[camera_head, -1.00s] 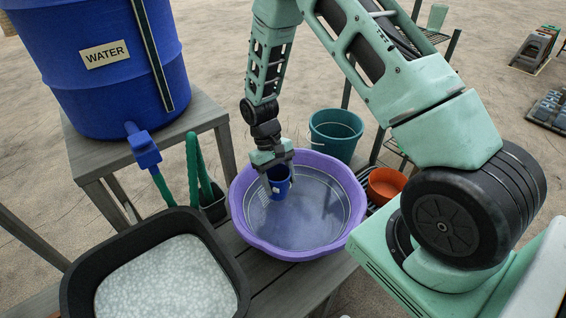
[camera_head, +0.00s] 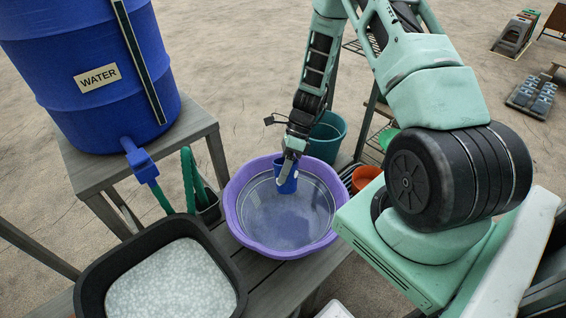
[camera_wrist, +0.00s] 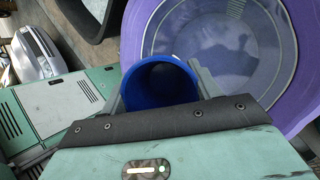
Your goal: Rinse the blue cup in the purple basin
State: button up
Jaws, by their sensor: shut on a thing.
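The blue cup (camera_head: 287,180) is held in my gripper (camera_head: 289,165), over the far part of the purple basin (camera_head: 232,207). In the wrist view the cup (camera_wrist: 159,84) sits between the two fingers of my gripper (camera_wrist: 160,88), with its open mouth and dark blue inside facing the camera. The basin (camera_wrist: 291,110) fills the right of the wrist view and holds clear water. I cannot tell whether the cup's bottom touches the water.
A black tub (camera_head: 88,278) of whitish liquid stands left of the basin. A blue water barrel (camera_head: 60,50) with a tap stands on a bench (camera_head: 75,160). A teal bucket (camera_head: 326,137) and an orange pot (camera_head: 366,177) stand behind and to the right.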

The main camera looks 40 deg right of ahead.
notch_tip(320, 180, down, 19)
jog(key=b, duration=1.5)
jog(key=shift+r, duration=0.15)
jog(key=shift+f, duration=0.3)
jog(key=shift+f+b, duration=0.3)
jog(key=shift+b, duration=0.05)
jog(key=shift+r, duration=0.2)
jog(key=shift+a, duration=0.1)
